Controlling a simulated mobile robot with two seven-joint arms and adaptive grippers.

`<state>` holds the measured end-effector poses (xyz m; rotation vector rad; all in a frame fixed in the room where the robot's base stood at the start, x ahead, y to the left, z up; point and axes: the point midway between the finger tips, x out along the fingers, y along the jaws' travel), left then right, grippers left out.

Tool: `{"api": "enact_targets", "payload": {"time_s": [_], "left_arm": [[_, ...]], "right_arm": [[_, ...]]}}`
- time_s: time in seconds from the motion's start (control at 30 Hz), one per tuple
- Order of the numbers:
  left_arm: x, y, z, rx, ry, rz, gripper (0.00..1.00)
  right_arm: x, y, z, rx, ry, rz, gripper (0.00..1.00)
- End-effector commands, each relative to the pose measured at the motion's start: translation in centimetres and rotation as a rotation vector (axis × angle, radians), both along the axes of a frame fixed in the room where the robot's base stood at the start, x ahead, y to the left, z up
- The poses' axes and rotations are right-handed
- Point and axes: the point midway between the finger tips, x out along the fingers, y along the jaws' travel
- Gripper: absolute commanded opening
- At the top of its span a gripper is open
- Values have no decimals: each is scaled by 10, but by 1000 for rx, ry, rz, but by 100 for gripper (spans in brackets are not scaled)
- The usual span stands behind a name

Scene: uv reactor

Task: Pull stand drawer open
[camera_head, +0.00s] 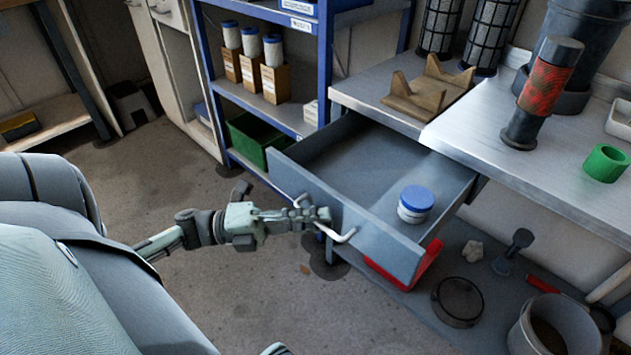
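The stand drawer (330,200) is grey and stands pulled well out from under the stand's worktop (372,92), its inside showing. A pale bar handle (343,238) is on its front panel. A white jar with a blue lid (415,204) stands upright inside, near the right end of the front panel. My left gripper (318,217) is at the handle, its fingers close together across the bar, and looks shut on it. The fingers hide the middle of the handle. My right gripper cannot be made out.
A blue shelf rack (325,60) with boxed bottles and a green bin (250,138) stands behind the drawer. A red bin (402,270) is below it. A lower shelf at right holds a bucket (552,326). Floor left of the drawer is clear.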

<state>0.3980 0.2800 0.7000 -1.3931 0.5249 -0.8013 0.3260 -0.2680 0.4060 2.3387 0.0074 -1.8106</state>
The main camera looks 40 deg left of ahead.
Motion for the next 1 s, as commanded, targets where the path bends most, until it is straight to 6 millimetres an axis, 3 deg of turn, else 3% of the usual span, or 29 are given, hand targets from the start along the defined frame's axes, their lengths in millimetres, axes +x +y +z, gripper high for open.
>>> {"api": "enact_targets", "payload": {"time_s": [0.33,0.8,1.0], "left_arm": [[-7,6,-2,0,2,-2,17],[-64,75,-13,0,3,0,17],[-76,89,-16,0,1,-1,17]], "right_arm": [[2,-1,2,-3,-3,0,56],[1,-1,1,-2,-1,0,56],[1,-1,1,-1,-1,0,56]]}}
